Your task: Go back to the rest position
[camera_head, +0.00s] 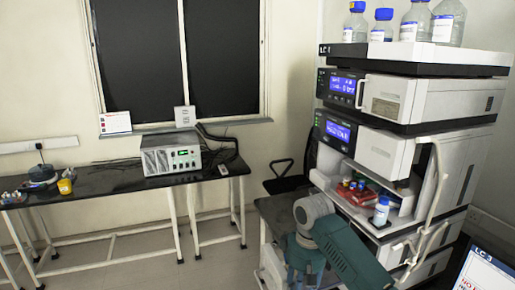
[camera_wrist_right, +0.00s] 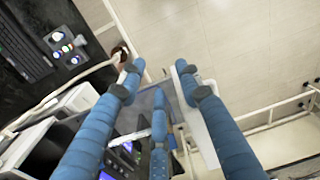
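My right gripper (camera_wrist_right: 157,80) shows in the right wrist view with its blue fingers spread apart. I see nothing held between the fingertips; a pale bench edge, floor and instrument parts lie behind them. In the head view, a teal and grey link of my arm rises at the bottom, in front of the instrument stack (camera_head: 440,100); no gripper fingers show there. My left gripper is in neither view.
A red rack (camera_head: 358,193) with capped vials and a small bottle (camera_head: 381,210) sit in the stack's open bay. Bottles (camera_head: 415,20) stand on top. A monitor (camera_head: 485,272) is at lower right.

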